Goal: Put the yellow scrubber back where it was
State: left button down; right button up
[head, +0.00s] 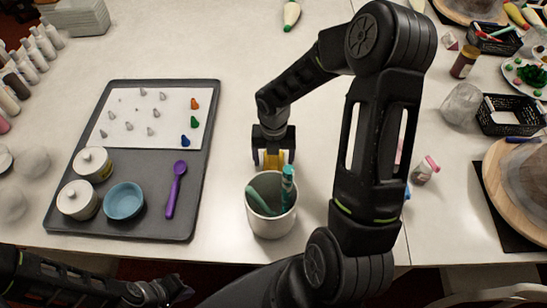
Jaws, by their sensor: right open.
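A yellow piece, which looks like the yellow scrubber (274,160), shows between the fingers of my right gripper (272,158). That gripper is open and points down at the far rim of a white cup (270,227). I cannot tell whether the yellow piece stands in the cup or just behind it. Two teal-handled tools (287,185) lean inside the cup. My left gripper (163,292) is low at the front edge of the table, away from the cup; its fingers are too dark and small to read.
A dark grey tray (150,222) at left holds a white card, two lidded jars, a blue bowl and a purple spoon. Wooden turntables, black baskets and bottles stand at right.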

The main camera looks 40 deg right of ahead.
notch_tip(320, 180, up, 12)
jog(key=shift+r, duration=0.2)
jog(key=shift+s+f, duration=0.1)
dwell(1.0)
